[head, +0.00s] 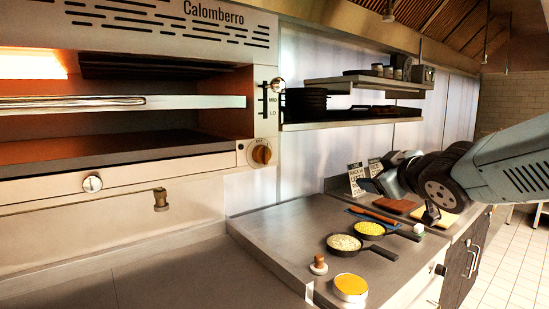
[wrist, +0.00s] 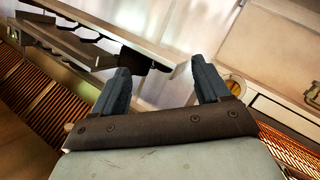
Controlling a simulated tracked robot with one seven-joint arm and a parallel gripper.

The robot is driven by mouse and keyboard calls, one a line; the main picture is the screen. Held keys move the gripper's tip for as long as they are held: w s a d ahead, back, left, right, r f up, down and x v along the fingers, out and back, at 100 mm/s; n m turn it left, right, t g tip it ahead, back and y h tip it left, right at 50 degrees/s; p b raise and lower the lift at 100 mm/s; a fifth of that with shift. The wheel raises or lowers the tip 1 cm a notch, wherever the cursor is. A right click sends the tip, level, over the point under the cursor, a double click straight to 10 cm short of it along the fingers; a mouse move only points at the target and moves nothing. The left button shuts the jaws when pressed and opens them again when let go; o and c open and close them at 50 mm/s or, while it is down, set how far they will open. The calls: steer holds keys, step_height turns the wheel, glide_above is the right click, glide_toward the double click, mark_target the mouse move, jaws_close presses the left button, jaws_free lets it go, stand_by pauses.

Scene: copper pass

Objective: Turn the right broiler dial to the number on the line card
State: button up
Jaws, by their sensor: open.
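The right broiler dial (head: 261,154) is a round brass-orange knob on a pale plate at the lower right of the broiler front. Its marks are too small to read surely. In the wrist view a brass-orange round part, likely this dial (wrist: 236,86), shows partly behind the right finger. A white line card (head: 356,180) with black print stands at the back of the counter; its number cannot be made out. My gripper (wrist: 160,78) is open and empty, its dark fingers apart. In the head view my gripper (head: 376,184) is over the counter, right of the dial and apart from it.
A second card (head: 375,167) stands beside the first. Two small pans (head: 344,244) (head: 369,229), a yellow-topped round tub (head: 350,288) and a wooden-knobbed item (head: 318,265) sit on the counter. Shelves (head: 350,120) jut out right of the broiler. The left counter is clear.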

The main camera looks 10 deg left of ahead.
steer(key=a+r+n+g+y, duration=0.1)
steer(key=a+n+y, duration=0.35)
steer(key=a, duration=0.35)
steer(key=n+g+y, duration=0.3)
steer(key=n+y, duration=0.2)
glide_toward(267, 155)
steer(key=shift+m+h, duration=0.25)
steer(key=x, duration=0.9)
steer(key=shift+r, duration=0.15)
